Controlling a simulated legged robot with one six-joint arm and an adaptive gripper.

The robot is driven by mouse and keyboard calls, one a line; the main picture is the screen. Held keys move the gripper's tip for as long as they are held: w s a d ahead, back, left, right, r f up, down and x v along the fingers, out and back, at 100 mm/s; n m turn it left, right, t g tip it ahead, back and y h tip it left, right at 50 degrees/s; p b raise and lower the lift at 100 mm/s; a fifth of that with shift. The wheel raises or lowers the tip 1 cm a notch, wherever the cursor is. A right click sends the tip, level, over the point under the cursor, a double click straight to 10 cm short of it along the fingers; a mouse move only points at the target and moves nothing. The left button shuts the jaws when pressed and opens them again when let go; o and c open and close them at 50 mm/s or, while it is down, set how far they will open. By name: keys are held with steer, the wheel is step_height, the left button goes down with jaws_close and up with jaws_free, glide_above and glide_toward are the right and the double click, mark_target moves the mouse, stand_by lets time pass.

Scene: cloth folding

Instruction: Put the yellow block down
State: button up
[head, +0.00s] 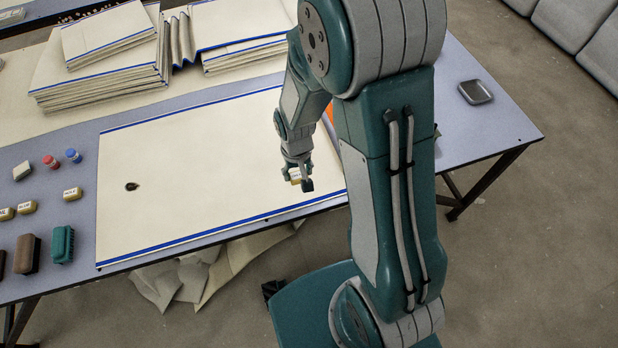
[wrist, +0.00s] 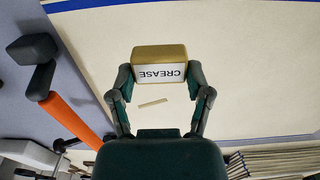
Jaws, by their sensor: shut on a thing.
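The yellow block (wrist: 160,58) is held between the two fingers of my gripper (wrist: 160,82) in the wrist view. Its white label reads CREASE. In the head view my gripper (head: 298,182) is over the right part of the cream cloth (head: 190,180), near its blue front edge, and the block (head: 295,174) shows partly between the fingers. I cannot tell whether the block touches the cloth. The cloth lies flat on the table with a dark round mark at its left.
Several small labelled blocks (head: 72,194), two brushes (head: 62,244) and small red and blue items stand at the left. Stacks of folded cloth (head: 110,70) lie at the back. An orange-handled tool (wrist: 70,112) lies right of the cloth. A dark tray (head: 475,92) sits at far right.

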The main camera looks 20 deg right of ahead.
steer(key=f, duration=0.1)
steer(key=d+f, duration=0.1)
steer(key=w+f, duration=0.1)
steer(key=f, duration=0.1)
steer(key=shift+d, duration=0.4)
steer(key=f, duration=0.1)
steer(key=d+f, duration=0.1)
steer(key=f, duration=0.1)
steer(key=shift+w+f, duration=0.1)
steer(key=shift+f, duration=0.05)
steer(key=shift+a, duration=0.15)
steer(key=o, duration=0.9)
steer(key=shift+a, duration=0.1)
steer(key=shift+o, duration=0.2)
